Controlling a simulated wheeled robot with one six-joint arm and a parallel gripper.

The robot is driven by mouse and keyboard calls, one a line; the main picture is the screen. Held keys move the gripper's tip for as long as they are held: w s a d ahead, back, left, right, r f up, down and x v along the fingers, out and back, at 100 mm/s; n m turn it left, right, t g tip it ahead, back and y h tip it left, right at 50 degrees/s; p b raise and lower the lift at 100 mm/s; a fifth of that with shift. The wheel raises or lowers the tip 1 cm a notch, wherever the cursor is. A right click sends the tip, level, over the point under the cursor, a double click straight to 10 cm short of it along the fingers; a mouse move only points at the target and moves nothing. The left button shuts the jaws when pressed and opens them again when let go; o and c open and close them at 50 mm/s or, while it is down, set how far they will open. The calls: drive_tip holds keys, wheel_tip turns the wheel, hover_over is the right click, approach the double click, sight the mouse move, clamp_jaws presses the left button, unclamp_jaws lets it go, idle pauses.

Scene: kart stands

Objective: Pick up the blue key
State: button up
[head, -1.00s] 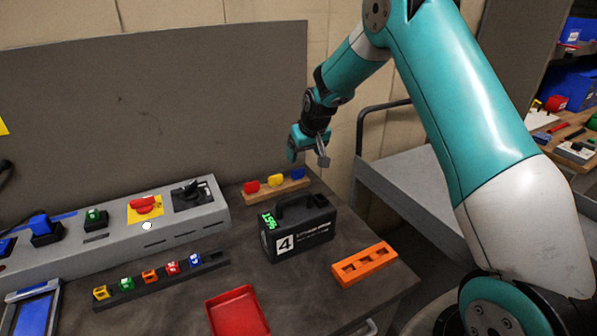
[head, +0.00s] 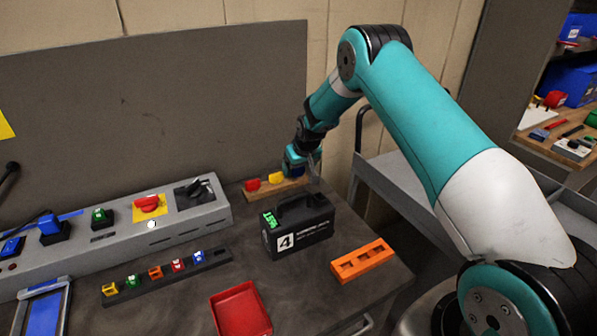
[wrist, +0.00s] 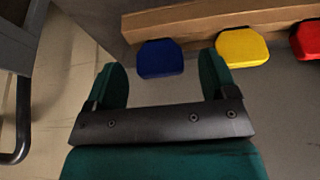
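The blue key (wrist: 160,59) is the end one of a row of three on a wooden rack (wrist: 195,16), beside the yellow key (wrist: 242,47) and the red key (wrist: 310,38). My gripper (wrist: 164,68) is open and empty, with the blue key showing between its two fingers in the wrist view. Whether the fingertips are level with the key in depth, I cannot tell. In the head view my gripper (head: 304,163) hangs over the right end of the rack (head: 277,191) and mostly hides the blue key there.
A black case (head: 298,228) marked 4 stands just in front of the rack. An orange block with slots (head: 362,261) and a red tray (head: 241,311) lie nearer. A grey switch panel (head: 150,228) is at left. A grey cart (head: 395,170) stands right of the bench.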

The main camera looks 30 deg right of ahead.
drive_tip(key=c, duration=0.9)
drive_tip(key=shift+c, duration=0.2)
